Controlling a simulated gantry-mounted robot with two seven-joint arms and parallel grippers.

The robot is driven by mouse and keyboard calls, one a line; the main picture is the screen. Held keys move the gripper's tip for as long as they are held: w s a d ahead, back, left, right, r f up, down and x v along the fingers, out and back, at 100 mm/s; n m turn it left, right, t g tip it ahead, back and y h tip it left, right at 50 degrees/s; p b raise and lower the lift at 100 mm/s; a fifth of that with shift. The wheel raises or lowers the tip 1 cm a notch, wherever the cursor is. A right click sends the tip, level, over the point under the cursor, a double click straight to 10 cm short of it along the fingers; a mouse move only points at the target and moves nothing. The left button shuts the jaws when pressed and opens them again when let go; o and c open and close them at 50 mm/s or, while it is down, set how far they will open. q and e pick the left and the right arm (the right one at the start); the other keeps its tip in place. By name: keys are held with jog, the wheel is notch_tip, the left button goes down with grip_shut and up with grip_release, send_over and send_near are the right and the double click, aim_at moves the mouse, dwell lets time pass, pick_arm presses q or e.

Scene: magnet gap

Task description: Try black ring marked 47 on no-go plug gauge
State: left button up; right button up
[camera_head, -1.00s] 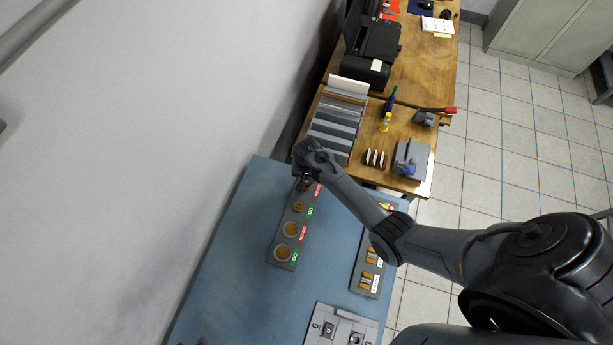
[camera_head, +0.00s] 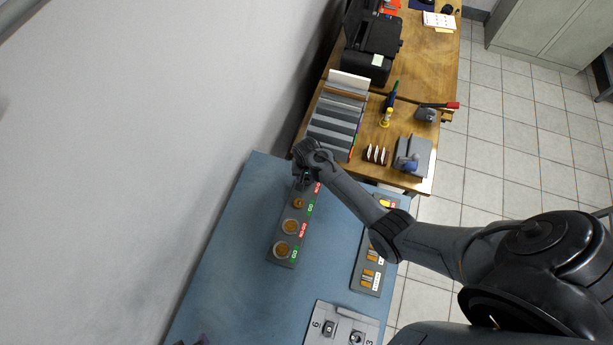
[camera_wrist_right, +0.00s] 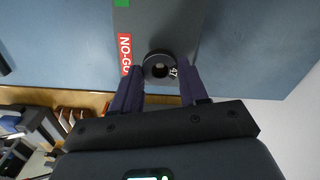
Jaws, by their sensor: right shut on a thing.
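The black ring marked 47 (camera_wrist_right: 151,58) is between the fingertips of my right gripper (camera_wrist_right: 161,78) in the right wrist view, its number facing the camera. It is over the NO-GO end of the grey gauge board (camera_wrist_right: 150,20). The ring hides the plug there; I cannot tell whether it is around the plug or above it. In the head view my right gripper (camera_head: 304,180) covers the board's far end, by a red label. The other plugs, brass-coloured, stand along the board (camera_head: 272,250) with green GO and red NO-GO labels. My left gripper is not clearly seen.
A second grey board (camera_head: 357,283) with brass pieces lies to the right on the blue table (camera_head: 225,270). A grey plate (camera_head: 317,342) with numbered places is at the front. A wooden desk (camera_head: 400,130) with trays and a printer (camera_head: 375,45) stands beyond. The table's left side is clear.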

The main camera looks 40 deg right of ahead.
jog(key=shift+f, duration=0.25)
dwell(0.7)
jog(key=shift+f, duration=0.15)
dwell(0.5)
jog(key=o, duration=1.2)
jog(key=shift+c, duration=0.2)
jog(key=c, duration=0.5)
jog(key=shift+c, duration=0.2)
notch_tip(320, 180, up, 4)
jog(key=p, duration=0.4)
jog(key=shift+r+p, duration=0.25)
jog(key=shift+p, duration=0.05)
